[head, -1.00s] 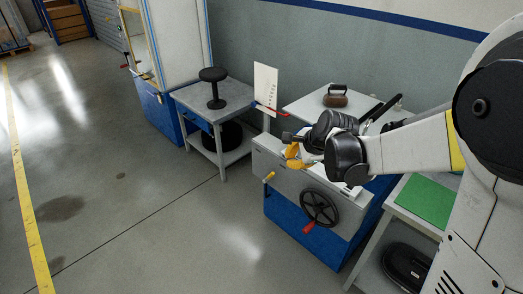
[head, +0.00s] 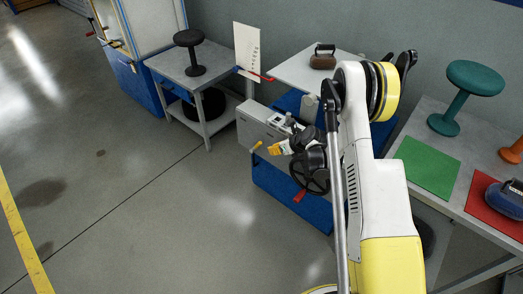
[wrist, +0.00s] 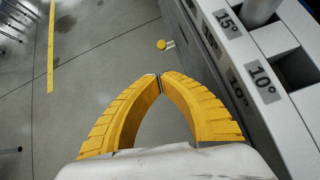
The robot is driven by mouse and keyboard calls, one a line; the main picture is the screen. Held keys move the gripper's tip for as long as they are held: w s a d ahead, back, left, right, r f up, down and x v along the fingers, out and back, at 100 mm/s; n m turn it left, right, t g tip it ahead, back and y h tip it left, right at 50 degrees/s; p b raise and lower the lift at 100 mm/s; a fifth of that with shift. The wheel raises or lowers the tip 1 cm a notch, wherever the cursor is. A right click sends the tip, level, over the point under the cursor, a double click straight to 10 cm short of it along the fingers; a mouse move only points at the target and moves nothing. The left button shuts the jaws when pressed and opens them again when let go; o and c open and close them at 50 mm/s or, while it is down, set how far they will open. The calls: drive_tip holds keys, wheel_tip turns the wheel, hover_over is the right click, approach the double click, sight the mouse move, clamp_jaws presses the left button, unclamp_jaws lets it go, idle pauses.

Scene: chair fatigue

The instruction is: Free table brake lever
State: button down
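The grey and blue test machine (head: 262,128) stands ahead of my arm. A lever with a yellow knob (head: 257,146) sticks out from its left side; the knob also shows in the wrist view (wrist: 161,44), beyond my fingertips. The frames do not name which lever is the brake. A black handwheel (head: 316,182) with a red handle (head: 299,195) is on the front, partly behind my arm. My gripper (head: 272,150) is by the machine's front, right of the yellow knob and apart from it. In the wrist view its yellow fingers (wrist: 160,83) meet at the tips with nothing between them.
Slots marked with angles (wrist: 264,85) lie right of my gripper in the wrist view. A grey side table (head: 163,66) with a black stool stands left; a white board (head: 247,52) is behind. A table with green (head: 428,166) and red mats is right. Floor in front is clear.

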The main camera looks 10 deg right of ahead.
sight(256, 147)
idle(0.3)
drive_tip(key=b+x, duration=0.4)
drive_tip(key=x, duration=0.6)
drive_tip(key=shift+d+r, duration=0.1)
drive_tip(key=shift+r, duration=0.05)
